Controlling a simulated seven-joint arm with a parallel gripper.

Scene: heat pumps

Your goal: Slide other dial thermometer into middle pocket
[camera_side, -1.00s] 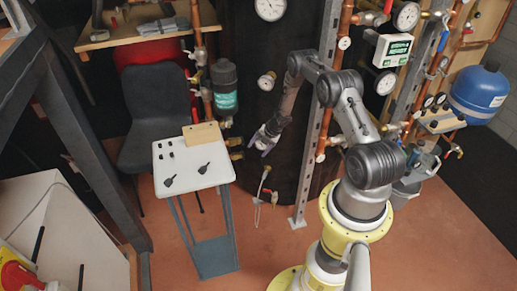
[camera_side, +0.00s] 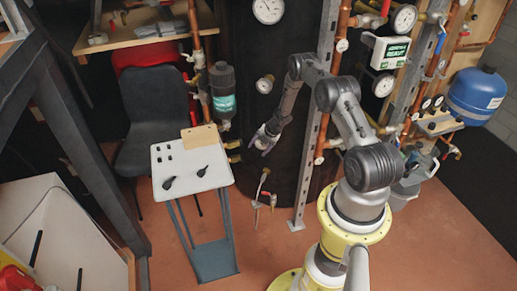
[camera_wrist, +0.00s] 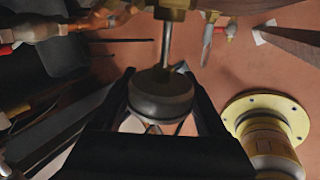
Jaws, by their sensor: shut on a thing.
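A dial thermometer (camera_wrist: 160,95) with a round, dark grey-rimmed head is between my gripper's fingers in the wrist view. Its thin metal stem points up the picture to a brass fitting (camera_wrist: 174,12). The stem's tip is not visible, and I cannot tell whether it is inside the fitting. My gripper (camera_side: 264,139) is shut on the thermometer in front of the dark tank (camera_side: 285,170). I cannot make out the middle pocket for certain in the side view.
A small white table (camera_side: 213,180) to the left holds black handled pieces and a beige block (camera_side: 200,139). A slotted metal post (camera_side: 310,165) stands right of my gripper. A valve (camera_side: 265,174) is on the tank below. Copper pipes (camera_side: 192,60) stand to the left.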

